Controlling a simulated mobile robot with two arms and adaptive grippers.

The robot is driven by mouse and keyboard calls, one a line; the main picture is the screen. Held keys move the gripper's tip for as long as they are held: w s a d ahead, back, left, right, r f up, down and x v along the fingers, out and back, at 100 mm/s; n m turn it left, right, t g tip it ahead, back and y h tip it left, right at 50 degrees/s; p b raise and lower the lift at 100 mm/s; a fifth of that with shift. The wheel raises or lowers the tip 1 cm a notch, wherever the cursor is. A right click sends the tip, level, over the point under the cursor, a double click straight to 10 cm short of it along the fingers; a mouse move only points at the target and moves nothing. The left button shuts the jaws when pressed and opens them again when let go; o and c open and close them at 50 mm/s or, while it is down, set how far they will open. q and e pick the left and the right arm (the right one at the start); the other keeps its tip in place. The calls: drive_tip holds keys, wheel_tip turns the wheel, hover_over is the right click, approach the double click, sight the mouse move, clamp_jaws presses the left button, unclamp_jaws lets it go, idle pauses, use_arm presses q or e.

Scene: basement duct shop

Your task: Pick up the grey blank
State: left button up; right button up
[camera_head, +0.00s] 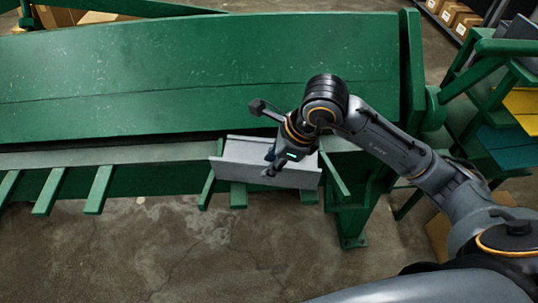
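My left gripper is not in view.
The large green machine (180,75) spans the view, with green support arms (98,190) jutting from its front. A green rack with yellow and blue sheets (521,106) stands at the right. Boxes (452,14) sit at the top right. Concrete floor (150,250) is clear in front.

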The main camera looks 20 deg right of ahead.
sight(260, 174)
drive_tip(key=x, duration=0.2)
drive_tip(key=shift+w+f, duration=0.15)
drive_tip(key=shift+f, duration=0.1)
drive_tip(key=p+x, duration=0.1)
drive_tip(key=x, duration=0.3)
drive_tip(key=shift+a+f+p, duration=0.2)
drive_tip(key=shift+f+p, duration=0.05)
drive_tip(key=shift+p, duration=0.05)
drive_tip(key=shift+w+a+f, duration=0.15)
drive_tip(key=shift+w+f, duration=0.1)
drive_tip(key=shift+f, duration=0.25)
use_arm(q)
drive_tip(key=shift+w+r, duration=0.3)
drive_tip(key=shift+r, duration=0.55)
use_arm(e)
clamp_jaws()
